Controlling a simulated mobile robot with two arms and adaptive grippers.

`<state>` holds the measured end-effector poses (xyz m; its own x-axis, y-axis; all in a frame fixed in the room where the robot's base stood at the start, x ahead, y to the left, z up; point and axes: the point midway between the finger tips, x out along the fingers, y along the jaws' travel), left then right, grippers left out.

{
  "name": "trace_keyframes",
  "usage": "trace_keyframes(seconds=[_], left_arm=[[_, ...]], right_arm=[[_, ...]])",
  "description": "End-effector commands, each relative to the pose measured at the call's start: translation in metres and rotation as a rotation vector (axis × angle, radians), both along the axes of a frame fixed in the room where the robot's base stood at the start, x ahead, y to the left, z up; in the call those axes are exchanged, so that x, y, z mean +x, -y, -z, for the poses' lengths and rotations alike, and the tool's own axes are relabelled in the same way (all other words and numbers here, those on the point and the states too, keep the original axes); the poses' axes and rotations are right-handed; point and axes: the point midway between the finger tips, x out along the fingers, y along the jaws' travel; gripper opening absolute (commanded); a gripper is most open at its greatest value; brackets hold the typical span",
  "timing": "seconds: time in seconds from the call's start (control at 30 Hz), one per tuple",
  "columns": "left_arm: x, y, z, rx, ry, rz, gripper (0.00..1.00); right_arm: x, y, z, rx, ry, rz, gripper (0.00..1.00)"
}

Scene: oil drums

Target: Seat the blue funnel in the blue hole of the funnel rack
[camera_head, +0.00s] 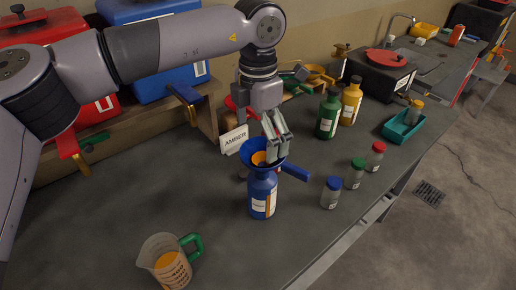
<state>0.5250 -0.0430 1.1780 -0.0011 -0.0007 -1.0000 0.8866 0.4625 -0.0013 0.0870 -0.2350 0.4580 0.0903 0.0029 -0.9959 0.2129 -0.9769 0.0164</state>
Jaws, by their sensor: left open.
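The blue funnel (248,152) sits upright in the mouth of a blue bottle (262,196) on the workbench. Something amber shows inside the funnel's bowl. A blue handle (294,172) sticks out to the right from beside the funnel. My left gripper (276,152) is open, pointing down at the funnel's right side, with its fingertips close to the rim; I cannot tell whether they touch it. What looks like the funnel rack (318,74), with green and yellow funnels, stands behind my gripper; its blue hole cannot be made out. My right gripper is not in view.
An AMBER card (234,140) stands behind the funnel. A measuring jug (166,262) is at the front left. Small capped jars (331,193) stand to the right. Green (327,116) and yellow (350,103) bottles stand behind them.

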Motion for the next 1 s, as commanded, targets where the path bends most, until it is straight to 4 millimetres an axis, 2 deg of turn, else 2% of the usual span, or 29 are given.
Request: trace_keyframes(seconds=[0.2,0.4,0.73,1.0], left_arm=[[0.0,0.0,0.035,0.001,-0.003,0.001,1.0],[0.0,0.0,0.053,0.0,-0.001,0.0,1.0],[0.0,0.0,0.056,0.0,0.0,0.0,1.0],[0.0,0.0,0.056,0.0,0.0,0.0,0.82]], right_arm=[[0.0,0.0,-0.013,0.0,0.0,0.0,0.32],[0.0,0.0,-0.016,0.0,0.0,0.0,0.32],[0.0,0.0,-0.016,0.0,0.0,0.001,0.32],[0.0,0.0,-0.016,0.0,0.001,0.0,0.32]])
